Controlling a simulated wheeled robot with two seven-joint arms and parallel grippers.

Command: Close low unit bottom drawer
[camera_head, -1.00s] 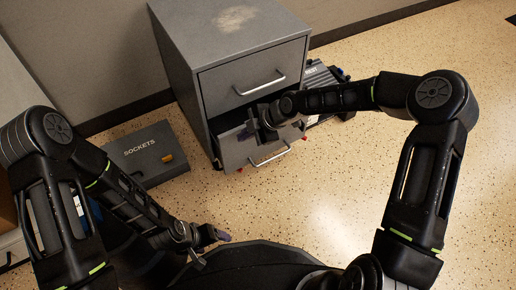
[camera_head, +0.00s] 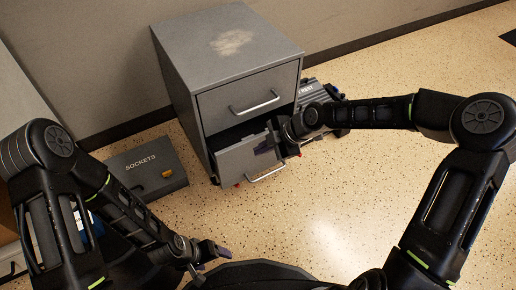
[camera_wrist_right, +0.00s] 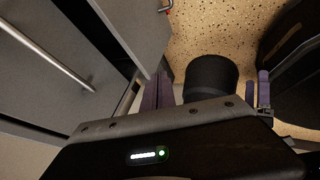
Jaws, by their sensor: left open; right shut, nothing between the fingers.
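The low unit (camera_head: 183,85) is a grey metal cabinet with two drawers. Its top drawer (camera_head: 225,100) is shut. Its bottom drawer (camera_head: 236,160) stands partly open, with a dark gap above its front. My right gripper (camera_head: 265,148) is shut and empty at the right part of the bottom drawer's front; I cannot tell whether it touches. In the right wrist view its purple fingers (camera_wrist_right: 158,91) are together beside the grey drawer panel (camera_wrist_right: 138,32). The top drawer's handle (camera_wrist_right: 52,52) shows there too. My left gripper (camera_head: 212,250) is open and empty, low near my base.
A grey case marked SOCKETS (camera_head: 148,165) lies on the floor left of the unit. Another dark case (camera_head: 312,92) lies right of it, partly behind my right arm. The wall is behind. The speckled floor (camera_head: 350,210) in front and right is clear.

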